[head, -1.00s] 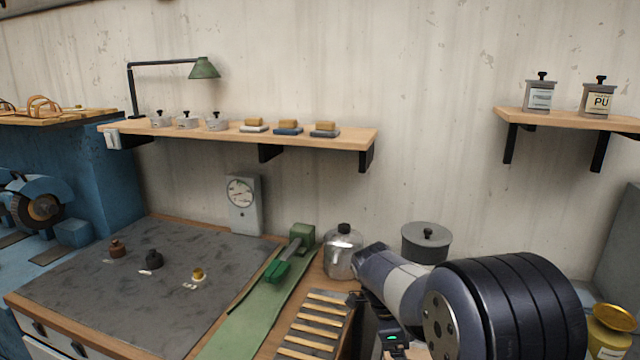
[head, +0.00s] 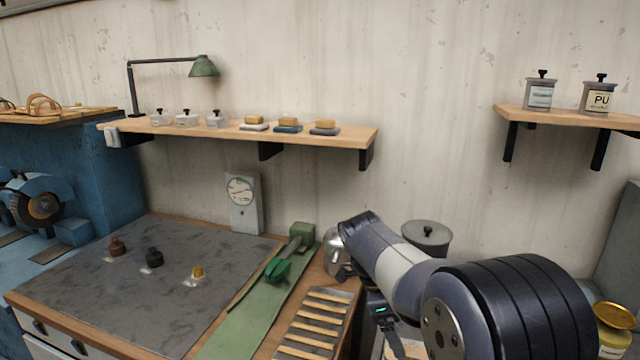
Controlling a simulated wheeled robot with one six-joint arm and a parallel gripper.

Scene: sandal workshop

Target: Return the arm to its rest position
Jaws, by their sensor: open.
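My arm rises from the lower right of the head view and bends down in front of the workbench's right end. My gripper (head: 386,322) hangs below the wrist near the bottom edge, beside a small green light. It is open; its fingertips are small and partly cut off, and I see nothing held in it. It is to the right of the slatted rack (head: 315,322), apart from it as far as I can see. My arm partly covers the metal jar (head: 331,255) and the grey lidded pot (head: 428,238) behind it.
A wall shelf (head: 330,137) holds pots and blocks. A yellow tin (head: 614,330) stands at right.

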